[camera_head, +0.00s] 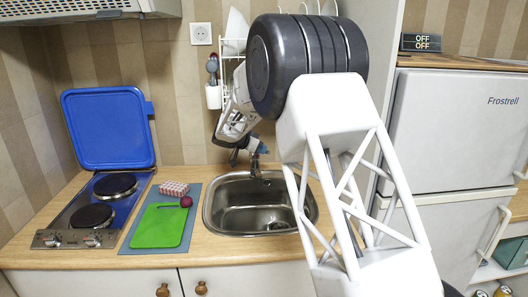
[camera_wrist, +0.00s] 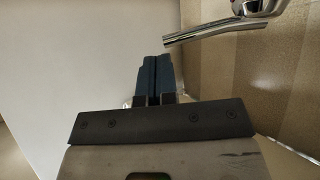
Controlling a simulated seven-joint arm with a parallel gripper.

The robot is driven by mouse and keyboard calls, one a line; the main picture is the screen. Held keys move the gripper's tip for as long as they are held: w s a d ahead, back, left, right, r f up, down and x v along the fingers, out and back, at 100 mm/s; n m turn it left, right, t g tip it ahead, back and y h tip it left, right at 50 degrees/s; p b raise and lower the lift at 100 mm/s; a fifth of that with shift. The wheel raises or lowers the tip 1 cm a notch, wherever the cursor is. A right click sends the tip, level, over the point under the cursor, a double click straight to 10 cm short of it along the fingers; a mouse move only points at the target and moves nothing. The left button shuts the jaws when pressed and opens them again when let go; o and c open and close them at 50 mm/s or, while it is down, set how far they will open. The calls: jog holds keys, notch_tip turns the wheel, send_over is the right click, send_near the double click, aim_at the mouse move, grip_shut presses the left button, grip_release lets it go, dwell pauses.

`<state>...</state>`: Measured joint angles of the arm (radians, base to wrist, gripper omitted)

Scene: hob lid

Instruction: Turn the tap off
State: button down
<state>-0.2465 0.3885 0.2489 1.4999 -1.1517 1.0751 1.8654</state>
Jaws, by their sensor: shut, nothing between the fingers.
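The metal tap shows in the wrist view (camera_wrist: 225,27) at the top right, with its long spout pointing left and its body cut off by the top edge. In the head view, part of the tap (camera_head: 255,168) shows at the back of the sink (camera_head: 245,226), largely hidden by my gripper. My gripper (camera_wrist: 153,60) is shut and empty, its dark blue fingers close to the spout's end in the picture. I cannot tell whether they touch it. In the head view my gripper (camera_head: 262,148) is above the back of the sink. I see no clear water stream.
Left of the sink are a green board (camera_head: 160,227), a purple ball (camera_head: 186,201) and a checked box (camera_head: 174,188). Further left is a hob (camera_head: 92,215) with its blue lid (camera_head: 108,128) raised. A white fridge (camera_head: 455,130) stands right. A dish rack (camera_head: 235,45) hangs behind my arm.

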jog(key=v, duration=1.7)
jog(key=shift+s, duration=0.4)
jog(key=shift+s+r, duration=0.1)
jog(key=s+d+r+n+g+y, duration=0.25)
jog(key=s+d, duration=0.65)
jog(key=s, duration=0.5)
jog(key=s+d+r+n+g+y, duration=0.1)
jog(key=s+d+r+n+y, duration=0.15)
jog(key=s+d, duration=0.9)
jog(key=s+f+n+y, duration=0.1)
jog(key=s+f+n, duration=0.1)
jog(key=s, duration=0.9)
jog(key=s+d+f+n+y, duration=0.1)
jog(key=s+f, duration=0.3)
jog(key=s, duration=0.7)
jog(key=s+f+n+y, duration=0.2)
jog(key=s+f+n, duration=0.1)
jog(key=s, duration=0.8)
jog(key=shift+s+d+f+t+y, duration=0.25)
jog(key=shift+s+d+t+y, duration=0.05)
jog(key=shift+d+t+y, duration=0.1)
